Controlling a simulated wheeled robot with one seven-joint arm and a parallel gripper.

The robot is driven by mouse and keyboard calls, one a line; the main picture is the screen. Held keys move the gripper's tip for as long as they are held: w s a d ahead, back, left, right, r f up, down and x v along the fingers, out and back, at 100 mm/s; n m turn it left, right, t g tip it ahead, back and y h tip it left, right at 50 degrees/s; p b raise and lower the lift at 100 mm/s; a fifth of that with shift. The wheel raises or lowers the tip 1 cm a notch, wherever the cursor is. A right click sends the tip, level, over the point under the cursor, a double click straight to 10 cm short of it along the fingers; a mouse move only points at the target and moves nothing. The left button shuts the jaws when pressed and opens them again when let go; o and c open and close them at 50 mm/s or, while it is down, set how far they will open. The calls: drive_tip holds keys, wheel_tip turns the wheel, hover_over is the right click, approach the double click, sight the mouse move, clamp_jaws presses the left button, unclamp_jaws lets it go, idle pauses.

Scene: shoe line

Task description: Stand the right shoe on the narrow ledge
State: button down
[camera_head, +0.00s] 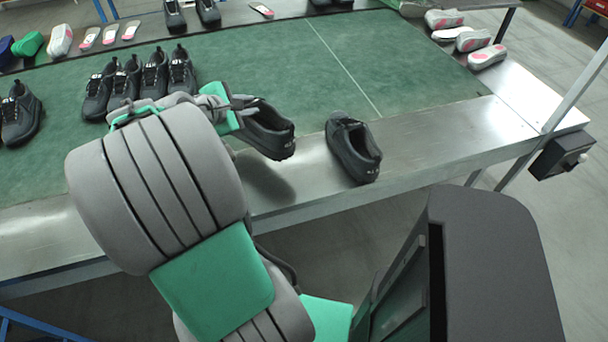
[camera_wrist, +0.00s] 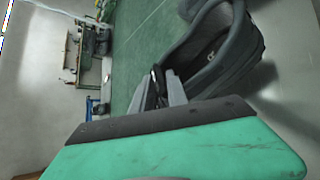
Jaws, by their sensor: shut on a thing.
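A black shoe (camera_head: 268,132) is held in my gripper (camera_head: 243,104) by its upper edge, at the belt side of the metal ledge (camera_head: 445,133). A shadow on the ledge below it suggests it is raised above the metal. In the wrist view my gripper (camera_wrist: 168,90) is shut on the rim of the shoe (camera_wrist: 232,62), whose opening faces the camera. Another black shoe (camera_head: 352,150) stands on the ledge just right of the held one, with a gap between them. My arm hides part of the ledge to the left.
Several black shoes (camera_head: 125,85) stand on the green belt (camera_head: 300,60) at the left. Insoles (camera_head: 487,56) lie on the metal at the far right, with more items at the far left. The ledge right of the standing shoe is clear.

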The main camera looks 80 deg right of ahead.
sight(294, 139)
drive_tip(key=s+m+g+y, duration=0.1)
drive_tip(key=s+m+g, duration=0.1)
drive_tip(key=s, duration=0.1)
drive_tip(key=s+m+g+y+b, duration=0.1)
drive_tip(key=s+m, duration=0.1)
drive_tip(key=s, duration=0.2)
drive_tip(key=s+m+g+y, duration=0.1)
drive_tip(key=s+m+g, duration=0.1)
drive_tip(key=s, duration=0.2)
drive_tip(key=shift+s+d+r+g+b, duration=0.15)
drive_tip(key=shift+s+d+g+b, duration=0.05)
drive_tip(key=shift+d+g+b, duration=0.15)
wheel_tip(294, 139, down, 10)
drive_tip(key=shift+b, duration=0.85)
drive_tip(key=c, duration=1.3)
unclamp_jaws()
drive_tip(key=shift+o, duration=0.2)
